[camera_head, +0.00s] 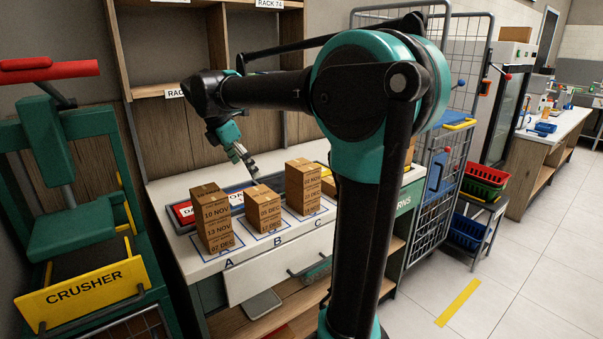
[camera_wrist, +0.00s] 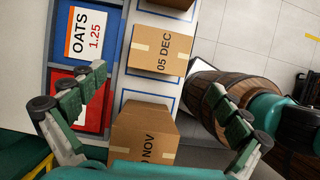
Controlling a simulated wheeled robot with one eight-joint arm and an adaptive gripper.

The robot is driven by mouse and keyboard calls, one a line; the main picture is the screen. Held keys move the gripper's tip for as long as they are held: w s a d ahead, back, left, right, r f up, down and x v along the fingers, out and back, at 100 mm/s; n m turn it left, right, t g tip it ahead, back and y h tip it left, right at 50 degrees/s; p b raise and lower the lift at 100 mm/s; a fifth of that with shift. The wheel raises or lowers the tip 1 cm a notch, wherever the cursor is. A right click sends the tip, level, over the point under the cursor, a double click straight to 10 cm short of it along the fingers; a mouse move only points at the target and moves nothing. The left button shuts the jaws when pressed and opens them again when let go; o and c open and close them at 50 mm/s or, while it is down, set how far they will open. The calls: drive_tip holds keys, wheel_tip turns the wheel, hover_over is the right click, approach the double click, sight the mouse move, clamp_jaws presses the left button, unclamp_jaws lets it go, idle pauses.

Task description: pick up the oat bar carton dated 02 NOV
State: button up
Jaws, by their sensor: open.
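Brown cartons stand in stacks on marked squares A, B and C. The stack at A (camera_head: 217,222) reads 10 NOV, 13 NOV and 07 DEC. The shorter stack at B (camera_head: 264,212) has 05 DEC on top. The stack at C (camera_head: 303,190) has a NOV date on top that looks like 02 or 03; the print is too small to be sure. My gripper (camera_head: 250,165) is open and empty, above and behind the stacks. In the wrist view, the 05 DEC carton (camera_wrist: 160,52) lies ahead and a partly hidden NOV carton (camera_wrist: 146,128) is near the palm.
A blue bin with an OATS 1.25 label (camera_wrist: 88,34) and a red bin (camera_wrist: 66,86) lie beside the stacks. Wooden shelving (camera_head: 165,90) rises behind the counter. The green crusher (camera_head: 80,285) is at left; a wire cage (camera_head: 432,190) is at right.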

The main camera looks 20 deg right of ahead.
idle(0.4)
drive_tip(key=w+d+r+m, duration=0.2)
drive_tip(key=d+r+m, duration=0.4)
drive_tip(key=m, duration=1.2)
drive_tip(key=w+d+r+m, duration=0.2)
drive_tip(key=d+r+m, duration=0.45)
drive_tip(key=m, duration=1.15)
approach(302, 164)
drive_tip(key=x, duration=0.4)
drive_tip(key=shift+s+d+f, duration=0.1)
drive_tip(key=shift+d+f, duration=0.2)
drive_tip(key=shift+d, duration=0.05)
drive_tip(key=shift+a+x, duration=0.1)
drive_tip(key=shift+x, duration=1.4)
drive_tip(key=shift+a+x, duration=0.15)
drive_tip(key=shift+x, duration=1.3)
drive_tip(key=shift+f, duration=0.1)
drive_tip(key=c, duration=1.1)
drive_tip(key=shift+o, duration=0.2)
